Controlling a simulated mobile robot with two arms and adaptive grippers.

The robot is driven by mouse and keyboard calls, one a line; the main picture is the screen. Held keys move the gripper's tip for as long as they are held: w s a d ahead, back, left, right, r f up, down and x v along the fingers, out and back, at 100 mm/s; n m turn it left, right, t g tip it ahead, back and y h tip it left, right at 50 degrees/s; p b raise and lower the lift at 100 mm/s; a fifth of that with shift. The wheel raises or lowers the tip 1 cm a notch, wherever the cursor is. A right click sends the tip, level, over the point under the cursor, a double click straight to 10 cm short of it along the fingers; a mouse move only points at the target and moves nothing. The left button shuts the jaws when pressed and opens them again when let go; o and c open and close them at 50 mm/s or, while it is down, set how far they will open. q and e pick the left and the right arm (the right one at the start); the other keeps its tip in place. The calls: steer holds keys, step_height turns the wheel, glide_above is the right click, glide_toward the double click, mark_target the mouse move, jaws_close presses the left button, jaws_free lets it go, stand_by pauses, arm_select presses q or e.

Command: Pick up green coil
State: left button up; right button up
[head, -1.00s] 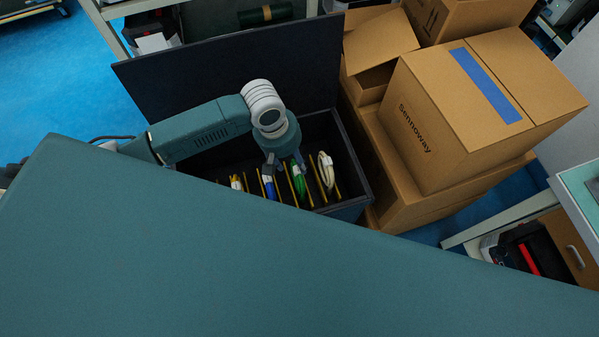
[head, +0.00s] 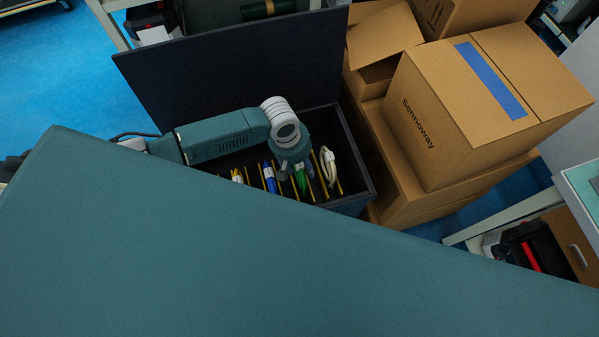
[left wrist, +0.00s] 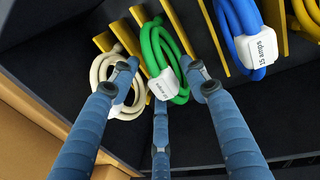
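The green coil (left wrist: 157,45) with a white label (left wrist: 164,84) hangs in a slot between yellow dividers in the left wrist view. It also shows in the head view (head: 301,181), partly covered by my arm. My left gripper (left wrist: 162,72) is open, its blue fingers spread on either side of the green coil, with a third finger below it. In the head view the gripper (head: 295,169) is over the coil inside the dark box. I cannot tell whether any finger touches the coil. My right gripper is not in view.
A cream coil (head: 328,167) and a blue coil (head: 269,178) hang in slots beside the green one; a yellow coil (head: 237,176) is farther left. The dark box (head: 368,190) has its lid raised behind. Cardboard boxes (head: 440,150) stand close at its right.

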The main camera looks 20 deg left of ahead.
arm_select(q)
jaws_close()
steer(key=shift+r, duration=0.1)
